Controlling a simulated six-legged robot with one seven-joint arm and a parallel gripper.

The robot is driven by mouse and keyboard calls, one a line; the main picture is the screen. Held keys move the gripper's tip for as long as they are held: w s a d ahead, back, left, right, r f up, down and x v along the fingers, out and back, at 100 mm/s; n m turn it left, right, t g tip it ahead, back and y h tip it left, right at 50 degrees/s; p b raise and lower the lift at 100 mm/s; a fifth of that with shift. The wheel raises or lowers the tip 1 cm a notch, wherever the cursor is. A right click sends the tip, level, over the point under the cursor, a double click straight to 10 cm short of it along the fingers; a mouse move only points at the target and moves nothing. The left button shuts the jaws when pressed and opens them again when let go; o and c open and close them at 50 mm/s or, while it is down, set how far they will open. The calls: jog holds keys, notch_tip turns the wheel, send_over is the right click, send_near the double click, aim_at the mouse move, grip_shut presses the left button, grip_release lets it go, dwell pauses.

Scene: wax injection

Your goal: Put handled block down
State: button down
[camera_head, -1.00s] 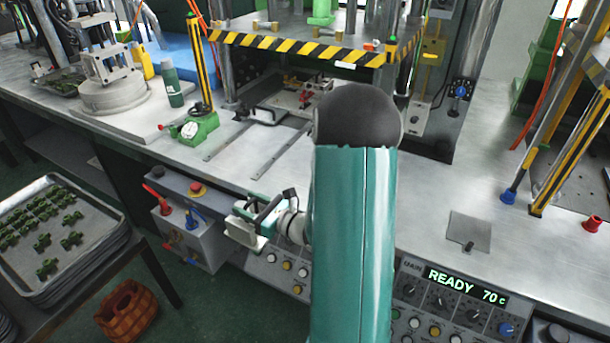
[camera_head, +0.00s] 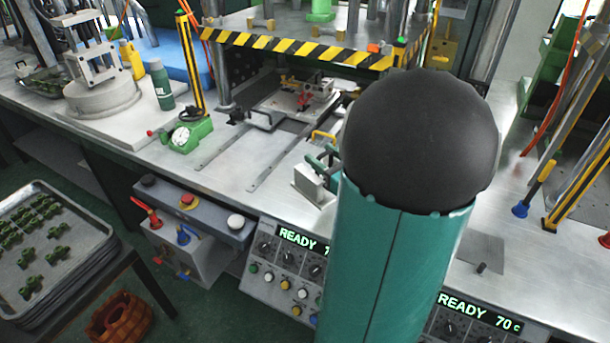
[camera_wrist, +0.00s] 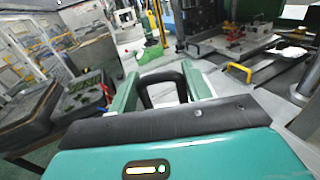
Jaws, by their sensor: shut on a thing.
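A silver-grey block (camera_head: 312,184) shows just left of my arm in the head view, over or on the bench's front part; I cannot tell whether its underside touches the bench. My gripper (camera_head: 325,157) is above it, partly hidden by my arm. In the wrist view my gripper's green fingers (camera_wrist: 160,88) stand on either side of a black arched handle (camera_wrist: 162,78) and are shut on it. The block's body below the handle is largely hidden in that view.
The press with a striped yellow-black edge (camera_head: 290,48) stands behind. A metal mould (camera_head: 310,92) sits under it, between rails on the bench (camera_head: 215,185). A yellow handle (camera_wrist: 238,72) lies near my gripper. A green gauge (camera_head: 186,135) stands left; control panels (camera_head: 285,270) are below the bench edge.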

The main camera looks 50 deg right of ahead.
jog(key=w+d+f, duration=0.5)
jog(key=w+f, duration=0.6)
jog(key=f, duration=0.1)
jog(key=shift+f, duration=0.1)
jog(key=c, duration=0.6)
grip_release()
jog(key=shift+f, duration=0.1)
jog(key=shift+c, duration=0.2)
